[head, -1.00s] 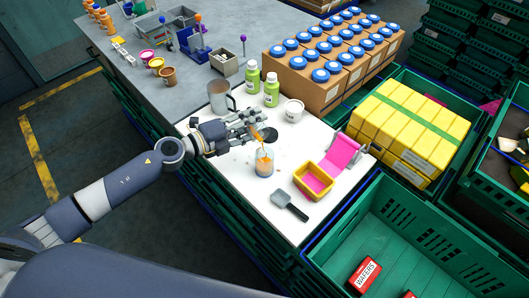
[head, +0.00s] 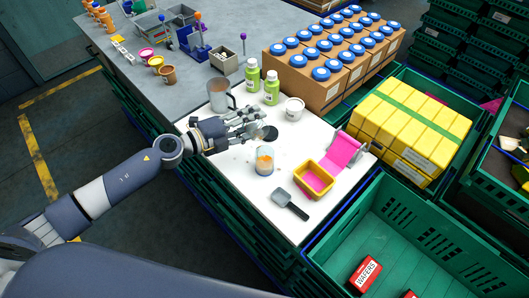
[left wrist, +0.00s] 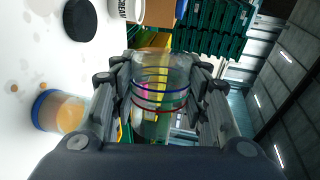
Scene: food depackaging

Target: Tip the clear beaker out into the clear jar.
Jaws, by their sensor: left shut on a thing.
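My left gripper (head: 246,130) is shut on the clear beaker (left wrist: 160,92), which has blue and red rings and sits between the fingers in the left wrist view. The beaker is see-through and I see no orange in it. In the head view the fingers largely hide it. The clear jar (head: 265,161) stands upright on the white top, just below and right of the gripper in the picture, with orange contents inside. In the left wrist view the jar (left wrist: 62,113) shows left of the fingers, apart from the beaker. My right gripper is not in view.
A black lid (head: 269,133) lies behind the jar. A yellow tray with pink lining (head: 315,180) and a grey scraper (head: 289,204) lie to its right. A grey jug (head: 219,97), green bottles (head: 271,89) and a white tub (head: 293,110) stand behind. Small orange spots dot the white top.

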